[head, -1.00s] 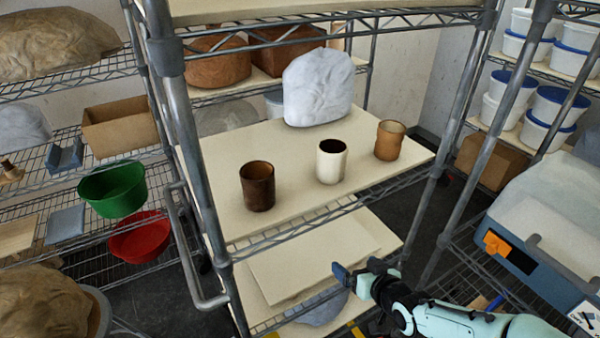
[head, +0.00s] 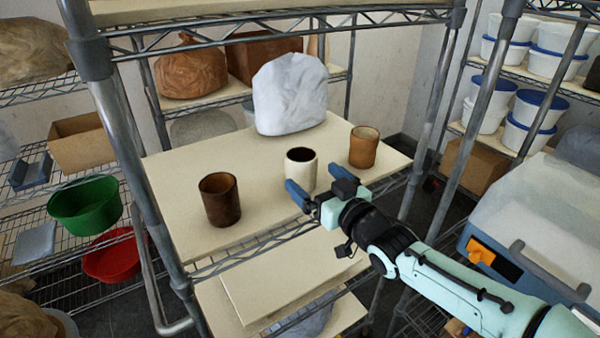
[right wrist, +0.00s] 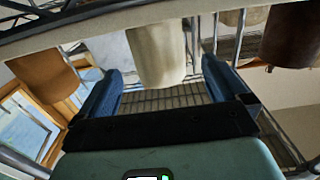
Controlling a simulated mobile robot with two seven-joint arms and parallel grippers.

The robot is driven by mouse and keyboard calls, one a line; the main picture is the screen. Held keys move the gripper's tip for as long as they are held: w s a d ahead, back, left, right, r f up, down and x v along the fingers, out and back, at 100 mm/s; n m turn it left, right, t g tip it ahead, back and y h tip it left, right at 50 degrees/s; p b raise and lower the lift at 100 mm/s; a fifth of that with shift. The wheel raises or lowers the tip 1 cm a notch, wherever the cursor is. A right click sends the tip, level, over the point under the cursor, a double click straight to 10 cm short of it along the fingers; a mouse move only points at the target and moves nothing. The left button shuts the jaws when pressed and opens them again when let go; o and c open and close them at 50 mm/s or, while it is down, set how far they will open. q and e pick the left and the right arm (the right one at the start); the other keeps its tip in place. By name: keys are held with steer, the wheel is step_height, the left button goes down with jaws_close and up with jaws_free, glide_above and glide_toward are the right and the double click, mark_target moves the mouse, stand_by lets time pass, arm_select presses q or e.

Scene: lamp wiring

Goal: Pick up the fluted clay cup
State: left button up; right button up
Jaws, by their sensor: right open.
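Three cups stand upright in a row on the cream shelf board (head: 262,222): a dark brown cup (head: 220,201) at left, a cream cup (head: 301,164) in the middle and a tan-brown cup (head: 363,148) at right. I cannot tell from their surfaces which one is fluted. My right gripper (head: 314,184) is open at the front of the shelf, before the cream cup, partly covering its lower right. In the right wrist view the cream cup (right wrist: 158,52) shows between the blue fingers, with no contact visible. The tan-brown cup (right wrist: 45,78) and dark cup (right wrist: 291,36) flank it. My left gripper is out of view.
A white wrapped bundle (head: 289,94) stands behind the cups. A metal post (head: 105,110) rises at the shelf's left front corner, and another shelf (head: 270,12) hangs above. The board is bare between the dark and cream cups.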

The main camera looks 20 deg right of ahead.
mark_target(309, 173)
steer(key=shift+w+a+f+p, duration=0.1)
steer(key=shift+w+p, duration=0.05)
steer(key=shift+w, duration=0.9)
steer(key=shift+w+a+f+p, duration=0.1)
steer(key=shift+w+a, duration=0.05)
steer(key=shift+w, duration=0.9)
steer(key=shift+w+a+f+p, duration=0.1)
steer(key=shift+w+p, duration=0.05)
steer(key=shift+w, duration=0.9)
steer(key=shift+c, duration=0.3)
steer(key=c, duration=1)
steer(key=shift+r, duration=0.15)
steer(key=shift+c, duration=1.1)
